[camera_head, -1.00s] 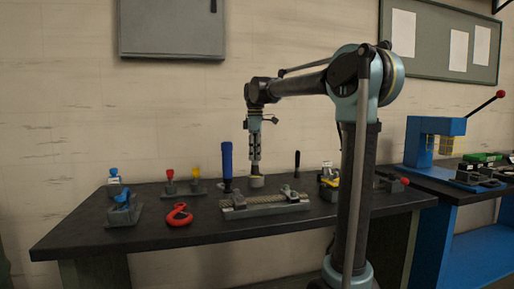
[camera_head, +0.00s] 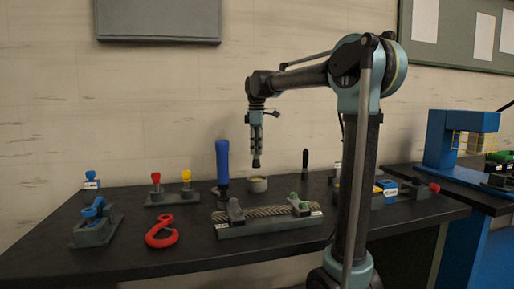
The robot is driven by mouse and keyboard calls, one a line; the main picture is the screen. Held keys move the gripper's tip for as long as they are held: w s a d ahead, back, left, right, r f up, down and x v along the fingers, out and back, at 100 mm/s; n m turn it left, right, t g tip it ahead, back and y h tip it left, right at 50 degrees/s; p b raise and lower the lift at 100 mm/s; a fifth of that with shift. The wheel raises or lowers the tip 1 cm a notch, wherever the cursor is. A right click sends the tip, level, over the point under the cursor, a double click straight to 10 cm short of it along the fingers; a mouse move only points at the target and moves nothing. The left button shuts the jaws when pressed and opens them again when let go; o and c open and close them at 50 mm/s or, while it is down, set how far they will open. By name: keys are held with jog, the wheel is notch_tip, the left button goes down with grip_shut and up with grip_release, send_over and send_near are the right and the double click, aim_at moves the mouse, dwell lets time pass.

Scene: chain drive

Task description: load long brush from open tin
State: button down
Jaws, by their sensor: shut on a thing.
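The open tin (camera_head: 257,185) is a small, short, pale round can near the back of the dark bench, with a yellowish inside. My gripper (camera_head: 256,146) points straight down above the tin. It is shut on a dark-tipped tool, which I take to be the long brush (camera_head: 256,163). The brush's dark tip hangs just above the tin, with a small gap between them. Most of its handle is hidden by the gripper. Another thin black upright handle (camera_head: 305,162) stands right of the tin.
A tall blue-handled tool (camera_head: 223,162) stands close left of the tin. In front lies a chain fixture (camera_head: 268,226). A red hook (camera_head: 160,232), a blue clamp block (camera_head: 95,226) and red and yellow knobs (camera_head: 171,196) are at left.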

aim_at(257, 161)
jog(key=shift+d+f, duration=0.15)
jog(key=shift+f, duration=2.4)
jog(key=shift+f, duration=0.5)
jog(key=shift+r, duration=0.1)
dwell(0.4)
jog(key=shift+r, duration=3.45)
jog(key=shift+s, duration=0.1)
